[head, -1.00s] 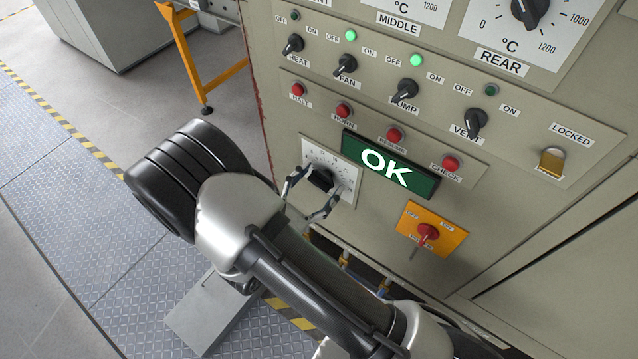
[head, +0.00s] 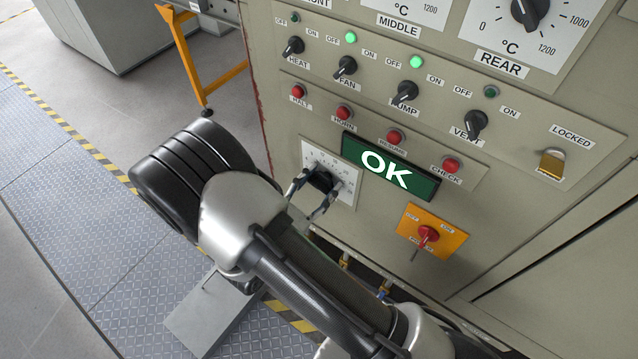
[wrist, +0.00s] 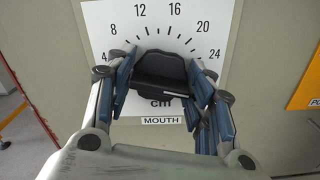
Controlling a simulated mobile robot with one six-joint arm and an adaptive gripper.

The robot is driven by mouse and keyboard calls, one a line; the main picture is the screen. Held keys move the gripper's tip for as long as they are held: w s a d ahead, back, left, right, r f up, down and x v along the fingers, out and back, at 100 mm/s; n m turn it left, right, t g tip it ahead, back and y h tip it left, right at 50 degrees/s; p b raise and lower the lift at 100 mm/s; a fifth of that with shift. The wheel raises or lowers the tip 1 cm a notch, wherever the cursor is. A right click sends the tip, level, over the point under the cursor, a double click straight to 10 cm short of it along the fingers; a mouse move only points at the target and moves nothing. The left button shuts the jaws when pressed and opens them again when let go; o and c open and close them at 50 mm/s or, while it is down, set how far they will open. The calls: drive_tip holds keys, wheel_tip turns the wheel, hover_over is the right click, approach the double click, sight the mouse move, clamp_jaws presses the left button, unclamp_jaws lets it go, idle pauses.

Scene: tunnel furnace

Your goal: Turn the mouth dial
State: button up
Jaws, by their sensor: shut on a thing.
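The mouth dial is a black knob (wrist: 160,72) on a white scale plate (wrist: 150,22) marked in cm, with the label MOUTH (wrist: 161,121) below it. In the head view the knob (head: 320,180) sits left of the green OK display, partly hidden by my fingers. My gripper (head: 316,186) reaches it from the front and is shut on the knob. In the wrist view my gripper (wrist: 162,78) has blue-padded fingers on the knob's left and right sides. A thin pale line shows low on the knob; the value it points to I cannot tell.
The green OK display (head: 390,167) is close right of the dial. Red buttons (head: 343,112) and black switches (head: 345,67) are above. A red switch on an orange plate (head: 427,235) is lower right. An orange stand (head: 190,60) is at upper left; the floor at left is clear.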

drive_tip(key=shift+n, duration=0.3)
drive_tip(key=shift+c, duration=0.2)
drive_tip(key=n+p, duration=0.3)
drive_tip(key=shift+r, duration=0.1)
drive_tip(key=n+p, duration=0.2)
drive_tip(key=n, duration=0.2)
drive_tip(key=shift+n, duration=0.4)
drive_tip(key=n+p, duration=0.2)
drive_tip(key=n, duration=0.2)
drive_tip(key=shift+n, duration=0.3)
drive_tip(key=n+p, duration=0.1)
drive_tip(key=n, duration=0.3)
drive_tip(key=shift+n, duration=0.3)
drive_tip(key=shift+f, duration=0.2)
drive_tip(key=o, duration=1.1)
drive_tip(key=shift+c, duration=0.2)
